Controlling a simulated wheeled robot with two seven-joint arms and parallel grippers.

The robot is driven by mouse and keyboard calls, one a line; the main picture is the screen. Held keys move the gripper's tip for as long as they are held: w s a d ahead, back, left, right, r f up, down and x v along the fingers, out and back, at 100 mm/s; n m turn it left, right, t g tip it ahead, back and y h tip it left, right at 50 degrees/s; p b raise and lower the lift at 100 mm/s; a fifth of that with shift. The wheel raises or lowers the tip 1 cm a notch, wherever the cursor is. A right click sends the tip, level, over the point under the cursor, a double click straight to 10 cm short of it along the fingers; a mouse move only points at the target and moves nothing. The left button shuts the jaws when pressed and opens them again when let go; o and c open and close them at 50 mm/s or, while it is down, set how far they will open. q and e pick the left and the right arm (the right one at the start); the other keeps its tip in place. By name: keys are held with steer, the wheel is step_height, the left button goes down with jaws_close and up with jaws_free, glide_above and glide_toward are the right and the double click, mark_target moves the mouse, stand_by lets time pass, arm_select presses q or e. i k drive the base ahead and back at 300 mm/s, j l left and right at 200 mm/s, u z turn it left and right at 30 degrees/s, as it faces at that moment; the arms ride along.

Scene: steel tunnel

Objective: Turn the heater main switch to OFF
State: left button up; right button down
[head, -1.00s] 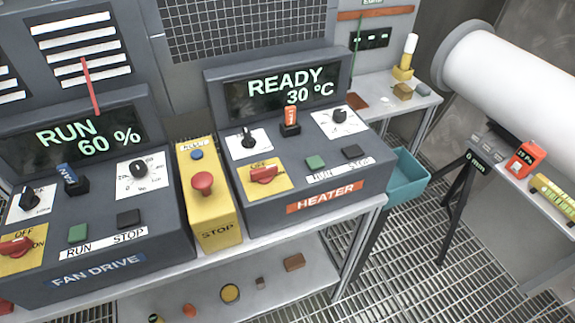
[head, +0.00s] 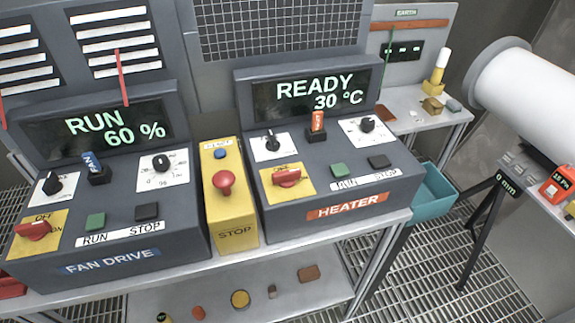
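The heater box (head: 330,150) stands on the bench in the middle of the head view. Its screen (head: 308,92) reads READY 30 °C. The heater main switch is a red rotary handle (head: 287,177) on a yellow plate (head: 300,190) at the box's lower left. The handle lies roughly crosswise. The OFF lettering above it is partly covered, and I cannot read which position it is in. Neither of my grippers shows in the head view.
The fan drive box (head: 120,240) stands at left, its screen reading RUN 60 %. Between the boxes is a yellow stop box (head: 232,205) with a red mushroom button (head: 223,182). A teal bin (head: 432,192) hangs at right. A white cylinder (head: 525,95) is farther right.

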mark_target(286, 178)
steer(key=u, duration=0.35)
steer(key=l+u, duration=0.3)
steer(key=u, duration=0.15)
steer(key=k+l+u, duration=0.2)
steer(key=u, duration=0.25)
steer(key=k+l+u, duration=0.15)
steer(key=l+u, duration=0.15)
steer(key=u, duration=0.15)
steer(key=k+l, duration=0.15)
